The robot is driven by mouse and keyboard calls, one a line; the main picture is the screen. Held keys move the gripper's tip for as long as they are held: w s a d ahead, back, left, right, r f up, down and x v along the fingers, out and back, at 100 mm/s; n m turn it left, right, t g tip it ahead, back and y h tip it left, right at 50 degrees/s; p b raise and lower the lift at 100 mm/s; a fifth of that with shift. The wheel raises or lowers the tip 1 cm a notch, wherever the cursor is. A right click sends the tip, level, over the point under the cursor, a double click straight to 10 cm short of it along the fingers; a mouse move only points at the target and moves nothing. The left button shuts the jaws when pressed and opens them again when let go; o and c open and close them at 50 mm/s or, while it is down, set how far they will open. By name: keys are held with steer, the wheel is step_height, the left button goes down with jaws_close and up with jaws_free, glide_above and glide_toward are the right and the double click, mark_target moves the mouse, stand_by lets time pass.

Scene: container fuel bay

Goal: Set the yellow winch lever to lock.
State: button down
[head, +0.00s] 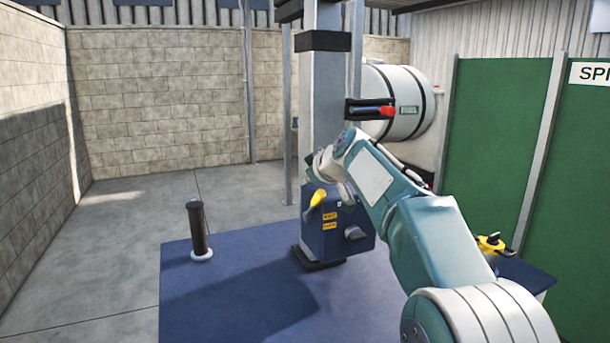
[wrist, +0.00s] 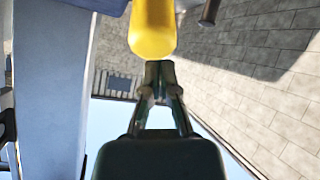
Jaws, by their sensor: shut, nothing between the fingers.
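The yellow winch lever (head: 317,198) is on the front of a dark blue box (head: 362,248) on the grey column. In the head view it slants, with its wide end up and to the right. In the wrist view the lever's rounded yellow end (wrist: 152,32) is large at the top centre. My gripper (wrist: 159,68) is shut and empty, with its fingertips just below that end in the picture; I cannot tell whether they touch it. In the head view my arm's end is just above the lever, and the fingertips cannot be made out.
Yellow labels (head: 330,216) and a grey knob (head: 355,232) are beside the lever. A black post (head: 198,230) stands left on the blue mat (head: 215,300). A yellow item (head: 490,243) rests at right. The left floor is clear.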

mark_target(313, 206)
steer(key=shift+s+d+f, duration=0.6)
steer(key=shift+d+f, duration=0.2)
steer(key=shift+d, duration=0.15)
steer(key=shift+f, duration=0.1)
